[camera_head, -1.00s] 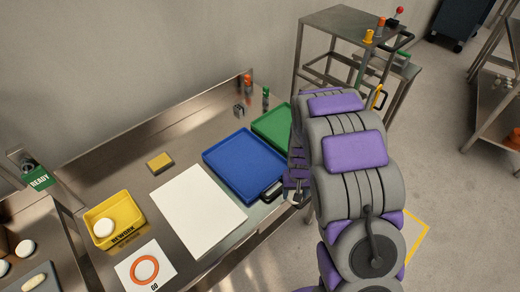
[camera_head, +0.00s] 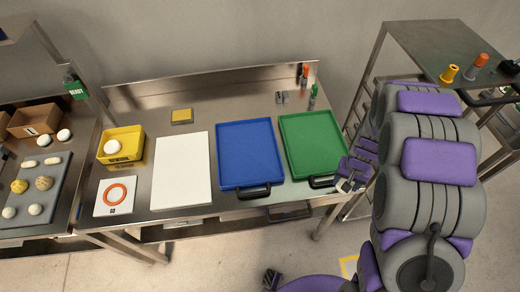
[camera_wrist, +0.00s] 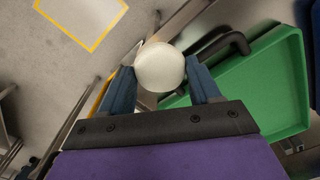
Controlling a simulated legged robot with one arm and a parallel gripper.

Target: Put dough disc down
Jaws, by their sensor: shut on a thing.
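A round white dough disc (camera_wrist: 160,67) is between the two fingers of my gripper in the wrist view. My gripper (camera_head: 346,184) is shut on it, beside the front right corner of the green tray (camera_head: 312,143) in the head view. The disc itself is too small or hidden to make out there. A blue tray (camera_head: 249,152) lies left of the green one. Both trays look empty and have dark front handles. A white board (camera_head: 182,168) lies bare left of the blue tray.
A yellow REWORK bin (camera_head: 107,157) holds a white piece. A card with an orange ring (camera_head: 115,196) lies in front of it. A yellow sponge-like block (camera_head: 182,116) and marker-like items (camera_head: 313,95) stand at the back. A metal cart (camera_head: 440,48) stands right.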

